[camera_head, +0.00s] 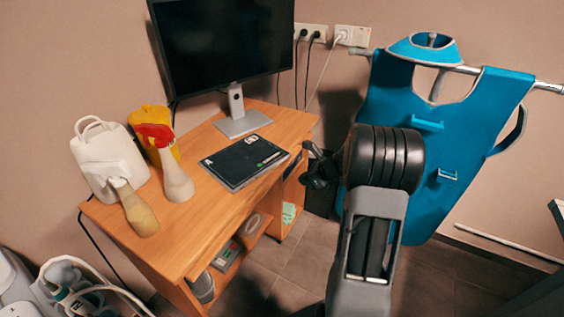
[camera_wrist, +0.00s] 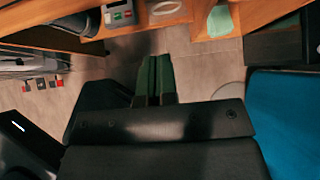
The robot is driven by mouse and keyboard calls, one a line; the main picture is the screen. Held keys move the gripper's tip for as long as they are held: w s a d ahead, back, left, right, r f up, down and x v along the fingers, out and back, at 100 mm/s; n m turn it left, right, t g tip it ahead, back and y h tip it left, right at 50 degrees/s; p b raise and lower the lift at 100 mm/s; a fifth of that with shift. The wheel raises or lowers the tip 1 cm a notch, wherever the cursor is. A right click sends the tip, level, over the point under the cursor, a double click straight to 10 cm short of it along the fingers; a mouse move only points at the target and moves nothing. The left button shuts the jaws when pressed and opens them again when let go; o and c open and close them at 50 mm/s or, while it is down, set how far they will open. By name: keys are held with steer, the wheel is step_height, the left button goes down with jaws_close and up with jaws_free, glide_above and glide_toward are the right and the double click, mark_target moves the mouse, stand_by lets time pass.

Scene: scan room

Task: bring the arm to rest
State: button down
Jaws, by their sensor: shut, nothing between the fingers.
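My gripper (camera_wrist: 154,82) shows in the wrist view with its two greenish fingers side by side, shut and empty, above the tiled floor. In the head view my arm rises at the right of centre, and my gripper (camera_head: 318,168) shows as a small dark shape at the arm's left, by the right side of the wooden desk (camera_head: 205,137). The gripper looks apart from the desk, though the gap is hard to judge. A blue apron (camera_head: 440,125) hangs behind my arm, which covers part of it.
A lower shelf holds small items.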

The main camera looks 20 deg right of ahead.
steer(key=s+a+r+n+g+h+p, duration=0.1)
steer(key=s+a+r+n+g+p, duration=0.15)
steer(key=s+n, duration=0.35)
steer(key=s+a+r+n+g+p, duration=0.1)
steer(key=s+a+r+n+g, duration=0.2)
steer(key=n, duration=0.5)
steer(key=s+a+r+n+h+p, duration=0.1)
steer(key=s+a+r+n+p, duration=0.2)
steer(key=r, duration=0.4)
steer(key=s+a+r+n+t+h+p, duration=0.1)
steer(key=s+a+r+n+h+p, duration=0.1)
steer(key=s+a+r+n+p, duration=0.2)
steer(key=s+a+r+n+t+h+p, duration=0.1)
steer(key=s+a+r+n+p, duration=0.2)
steer(key=r+n, duration=0.4)
step_height(320, 180, up, 3)
steer(key=s+p, duration=0.1)
steer(key=p, duration=0.1)
steer(key=shift+s+a+h+p, duration=0.3)
steer(key=shift+s+a+p, duration=0.05)
